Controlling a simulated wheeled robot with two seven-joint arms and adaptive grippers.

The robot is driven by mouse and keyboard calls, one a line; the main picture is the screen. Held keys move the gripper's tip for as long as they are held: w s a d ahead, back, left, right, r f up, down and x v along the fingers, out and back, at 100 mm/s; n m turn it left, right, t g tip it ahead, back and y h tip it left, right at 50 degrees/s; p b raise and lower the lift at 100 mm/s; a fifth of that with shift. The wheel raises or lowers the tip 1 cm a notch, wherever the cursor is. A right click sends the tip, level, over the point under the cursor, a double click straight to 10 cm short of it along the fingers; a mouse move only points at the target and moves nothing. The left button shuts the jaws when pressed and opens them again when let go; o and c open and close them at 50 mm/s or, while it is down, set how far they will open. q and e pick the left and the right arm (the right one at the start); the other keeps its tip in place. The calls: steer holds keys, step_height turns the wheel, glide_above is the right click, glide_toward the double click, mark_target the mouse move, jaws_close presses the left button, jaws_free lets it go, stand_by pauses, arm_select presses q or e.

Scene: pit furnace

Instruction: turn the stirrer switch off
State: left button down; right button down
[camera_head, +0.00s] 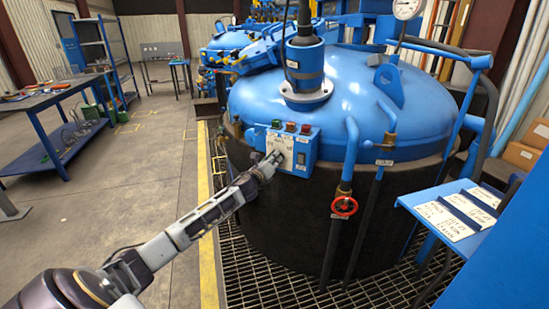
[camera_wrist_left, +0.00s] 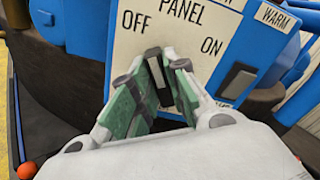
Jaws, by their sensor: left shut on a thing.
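The stirrer switch (camera_wrist_left: 155,60) is a dark lever on a pale panel plate marked OFF and ON. In the left wrist view its upper end leans to the left, on the OFF side. My left gripper, seen in the left wrist view (camera_wrist_left: 158,72) and in the head view (camera_head: 272,159), is shut on this lever, with a green-padded finger on each side. The switch box (camera_head: 303,155) is blue and fixed to the side of the furnace. My right gripper is not in view.
Red and green lamps (camera_head: 290,127) top the box. The blue-lidded furnace (camera_head: 360,85) stands behind it. A red valve wheel (camera_head: 344,206) and pipes are to the right. A blue shelf with papers (camera_head: 462,208) is at right.

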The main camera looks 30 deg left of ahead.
arm_select(q)
steer(key=shift+a+f+n+p, duration=0.1)
steer(key=shift+n+p, duration=0.3)
steer(key=shift+n, duration=0.8)
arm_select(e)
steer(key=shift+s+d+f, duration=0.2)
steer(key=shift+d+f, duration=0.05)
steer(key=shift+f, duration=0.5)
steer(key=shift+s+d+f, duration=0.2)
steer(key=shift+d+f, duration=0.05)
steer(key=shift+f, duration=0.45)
arm_select(q)
steer(key=c, duration=1.4)
jaws_free()
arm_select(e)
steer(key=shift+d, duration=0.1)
arm_select(q)
steer(key=shift+s, duration=0.15)
steer(key=shift+s+d, duration=0.2)
steer(key=shift+s, duration=1.75)
steer(key=shift+s+d, duration=0.15)
steer(key=shift+s, duration=1.8)
steer(key=shift+s+d, duration=0.2)
steer(key=shift+s, duration=1.75)
